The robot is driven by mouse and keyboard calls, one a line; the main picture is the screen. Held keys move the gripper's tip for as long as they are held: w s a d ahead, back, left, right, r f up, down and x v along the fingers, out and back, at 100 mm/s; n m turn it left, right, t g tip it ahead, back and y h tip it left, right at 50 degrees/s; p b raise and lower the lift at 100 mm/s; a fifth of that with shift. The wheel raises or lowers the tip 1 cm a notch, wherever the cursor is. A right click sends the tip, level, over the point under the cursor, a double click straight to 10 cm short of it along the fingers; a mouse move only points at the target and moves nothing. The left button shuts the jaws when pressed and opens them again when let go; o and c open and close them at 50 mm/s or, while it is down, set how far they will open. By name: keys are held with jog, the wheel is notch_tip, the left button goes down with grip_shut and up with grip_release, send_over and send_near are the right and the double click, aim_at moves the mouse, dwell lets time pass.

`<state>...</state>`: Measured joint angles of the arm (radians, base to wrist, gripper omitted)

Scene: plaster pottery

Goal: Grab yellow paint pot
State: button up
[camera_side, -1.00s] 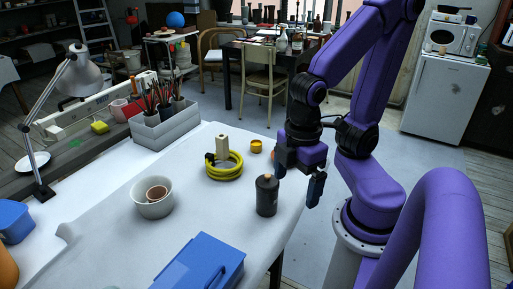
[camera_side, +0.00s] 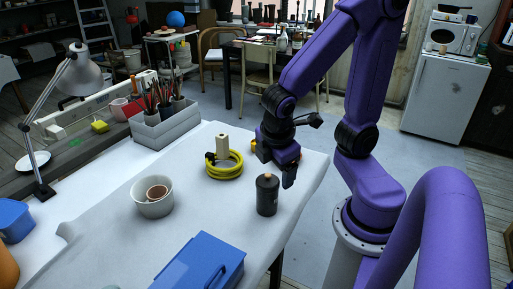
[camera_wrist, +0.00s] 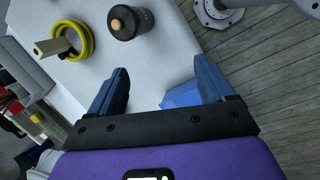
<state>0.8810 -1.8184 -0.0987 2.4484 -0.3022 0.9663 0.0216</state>
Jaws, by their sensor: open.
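The yellow paint pot (camera_side: 253,146) stands near the table's far right edge in the side view, mostly hidden behind my gripper (camera_side: 276,167). I cannot make it out in the wrist view.
A dark bottle with a tan stopper (camera_side: 267,195) stands close in front of my gripper. A white bowl (camera_side: 152,197) and a blue box (camera_side: 202,264) are nearer. Bare table lies between.

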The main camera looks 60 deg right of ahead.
jog(key=w+d+f+n+t+h, duration=0.1)
jog(key=w+d+f+n+h, duration=0.15)
jog(key=w+d+h, duration=0.5)
jog(key=w+d+f+n+t+h, duration=0.15)
jog(key=w+d+f, duration=0.25)
jog(key=w+d, duration=0.75)
jog(key=w+d+f+n+t, duration=0.1)
jog(key=d+f+n, duration=0.1)
jog(key=f, duration=0.3)
jog(key=d+f+n+t, duration=0.1)
jog(key=d+f+n, duration=0.2)
jog(key=d+f, duration=0.1)
jog(key=w+d+f+n+t, duration=0.1)
jog(key=d+f+n, duration=0.1)
jog(key=d+f, duration=0.2)
jog(key=shift+w+d+f+n+y, duration=0.1)
jog(key=shift+w+f+n+y, duration=0.1)
jog(key=shift+f, duration=0.25)
jog(key=shift+w+d+f+n+y, duration=0.1)
jog(key=shift+w+f+y, duration=0.1)
jog(key=shift+f, duration=0.2)
jog(key=shift+r+x, duration=0.1)
jog(key=shift+x, duration=2.85)
jog(key=shift+r+x, duration=0.15)
jog(key=shift+x, duration=2.8)
jog(key=c, duration=1.1)
